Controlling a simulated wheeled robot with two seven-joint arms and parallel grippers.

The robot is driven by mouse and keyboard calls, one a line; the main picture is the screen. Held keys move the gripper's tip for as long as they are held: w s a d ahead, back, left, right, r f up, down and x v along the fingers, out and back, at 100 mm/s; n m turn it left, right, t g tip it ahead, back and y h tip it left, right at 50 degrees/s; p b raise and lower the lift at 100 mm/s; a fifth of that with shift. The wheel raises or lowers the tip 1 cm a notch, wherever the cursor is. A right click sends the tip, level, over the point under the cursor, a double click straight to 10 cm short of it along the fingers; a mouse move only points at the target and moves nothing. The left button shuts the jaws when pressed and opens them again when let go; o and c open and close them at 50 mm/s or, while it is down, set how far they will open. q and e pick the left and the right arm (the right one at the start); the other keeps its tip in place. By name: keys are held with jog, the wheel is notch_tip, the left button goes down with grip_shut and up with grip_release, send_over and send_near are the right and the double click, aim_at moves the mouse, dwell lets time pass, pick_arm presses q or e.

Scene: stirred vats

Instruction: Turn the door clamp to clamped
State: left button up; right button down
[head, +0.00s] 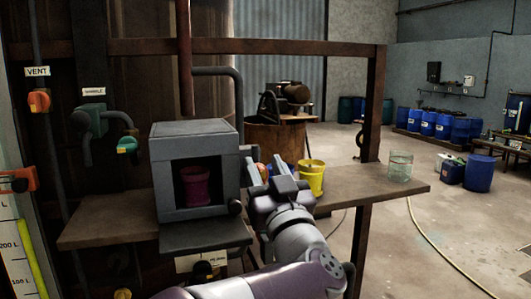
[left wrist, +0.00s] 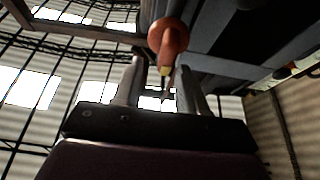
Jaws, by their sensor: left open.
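A grey box (head: 194,138) stands on the brown shelf, its front open, with a magenta cup (head: 196,185) inside. A dark flat panel (head: 205,237) sticks out below its opening. An orange knob (head: 260,168), seemingly the door clamp's handle, is at the box's right side, partly hidden by my gripper. My right gripper is not in view.
A yellow cup (head: 311,177) stands just right of my left gripper on the shelf (head: 350,188), and a glass beaker (head: 400,166) stands at its right end. A rusty post (head: 371,110) rises behind. Blue drums (head: 479,172) are far right.

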pick_arm(q)
jog(key=shift+a+r, duration=0.15)
jog(key=shift+a, duration=0.25)
jog(key=shift+w+a+f, duration=0.15)
jog(key=shift+w, duration=0.3)
jog(key=shift+w+a+f, duration=0.1)
jog(key=shift+w+f, duration=0.05)
jog(key=shift+w, duration=0.25)
jog(key=shift+w+d+f, duration=0.1)
jog(key=shift+w+d, duration=0.1)
jog(key=shift+c, duration=0.3)
jog(key=shift+d, duration=0.1)
jog(key=c, duration=0.5)
jog(key=shift+s, duration=0.1)
jog(key=shift+c, duration=0.7)
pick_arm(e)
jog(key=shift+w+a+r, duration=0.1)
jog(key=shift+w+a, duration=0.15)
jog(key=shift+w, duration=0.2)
pick_arm(q)
jog(key=shift+f, duration=0.1)
